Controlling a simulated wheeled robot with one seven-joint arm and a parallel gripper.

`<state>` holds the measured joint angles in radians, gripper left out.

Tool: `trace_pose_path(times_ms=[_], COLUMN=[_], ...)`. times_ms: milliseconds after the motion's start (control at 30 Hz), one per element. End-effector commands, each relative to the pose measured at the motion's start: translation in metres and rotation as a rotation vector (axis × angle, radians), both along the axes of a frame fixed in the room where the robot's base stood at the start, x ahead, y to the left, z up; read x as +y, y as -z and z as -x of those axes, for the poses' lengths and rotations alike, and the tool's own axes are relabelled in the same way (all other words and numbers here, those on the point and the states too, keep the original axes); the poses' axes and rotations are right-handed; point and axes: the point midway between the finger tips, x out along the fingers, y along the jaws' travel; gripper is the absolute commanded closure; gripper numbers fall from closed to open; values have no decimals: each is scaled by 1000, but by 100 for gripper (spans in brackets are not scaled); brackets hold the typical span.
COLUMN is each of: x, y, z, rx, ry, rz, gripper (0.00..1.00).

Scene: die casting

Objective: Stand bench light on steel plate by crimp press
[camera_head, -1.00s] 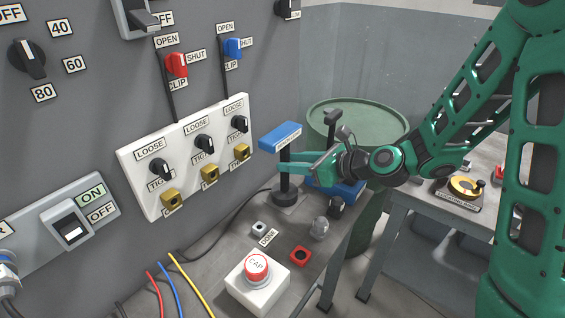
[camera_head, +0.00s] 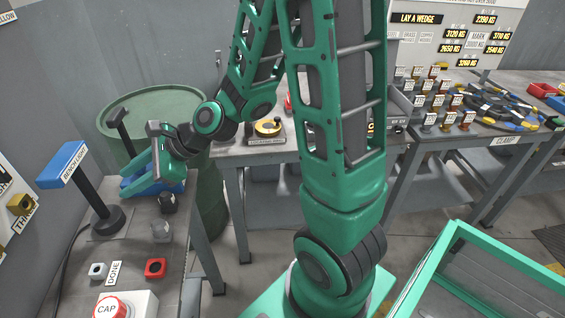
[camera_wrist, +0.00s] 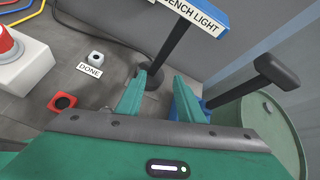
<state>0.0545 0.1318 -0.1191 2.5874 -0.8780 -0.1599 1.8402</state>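The bench light, with its blue labelled head (camera_head: 63,166), dark post (camera_head: 90,193) and round black base (camera_head: 108,221), stands upright on the bench at the left. A thin grey steel plate (camera_head: 124,235) seems to lie under its base, though its outline is faint. The base also shows in the wrist view (camera_wrist: 151,83), beyond my fingertips. My gripper (camera_head: 126,184) is open, to the right of the post and apart from it, with nothing between its fingers (camera_wrist: 160,84). The crimp press, blue with a black lever (camera_head: 117,118), is partly hidden behind my gripper.
Near the light are a DONE label (camera_head: 113,272), a small white block (camera_head: 97,271), a red square part (camera_head: 155,268), a clear dome (camera_head: 161,231) and the CAP button (camera_head: 110,307). A green drum (camera_head: 140,102) stands behind the bench's far end.

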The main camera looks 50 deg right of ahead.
Motion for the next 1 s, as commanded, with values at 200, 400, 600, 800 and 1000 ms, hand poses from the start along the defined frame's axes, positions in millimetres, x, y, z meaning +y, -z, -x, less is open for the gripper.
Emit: trace_pose_path(times_ms=[200, 400, 600, 800, 1000], x=[-92, -199, -258, -286, -299], y=[20, 20, 1, -17, -22], z=[41, 102, 183, 248, 272], rx=[-155, -137, -71, -17, -7], ry=[-314, -602, -954, -1160, -1209], rz=[551, 909, 1086, 1088, 1071], gripper=[66, 66, 66, 66, 66])
